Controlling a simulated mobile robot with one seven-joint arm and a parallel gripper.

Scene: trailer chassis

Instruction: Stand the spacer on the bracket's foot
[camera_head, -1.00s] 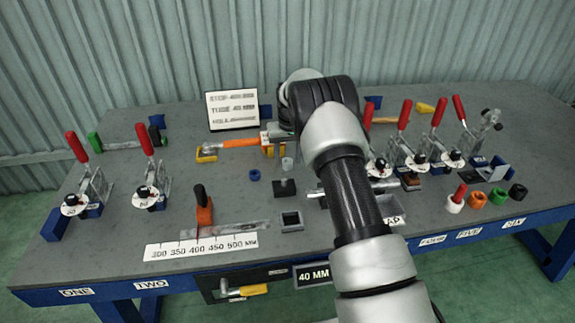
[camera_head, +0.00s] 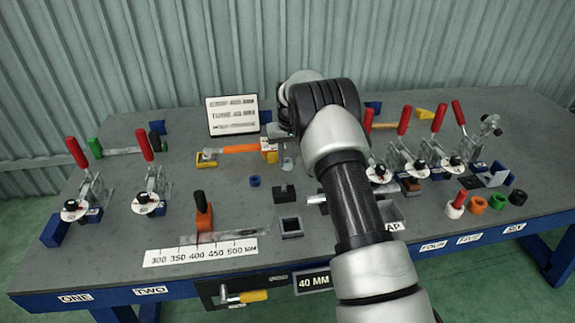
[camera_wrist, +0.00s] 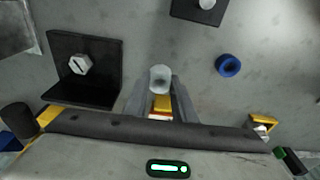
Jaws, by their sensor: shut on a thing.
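The spacer, a pale grey cylinder (camera_wrist: 160,78), stands upright between the fingertips of my gripper (camera_wrist: 158,98) in the wrist view. My gripper is shut on it. The spacer (camera_head: 288,163) also shows in the head view, just left of my arm, apparently above the table. A black angled bracket (camera_wrist: 100,60) with a hex bolt head lies left of the spacer in the wrist view, apart from it. My arm seems to hide this bracket in the head view. I cannot tell the spacer's exact height over the table.
A blue ring (camera_wrist: 228,65) lies right of the spacer in the wrist view. A black block (camera_head: 284,193) and a grey square socket (camera_head: 290,227) lie nearer. Toggle clamps with red handles (camera_head: 148,180) stand on both sides. An orange-handled tool (camera_head: 240,149) lies behind.

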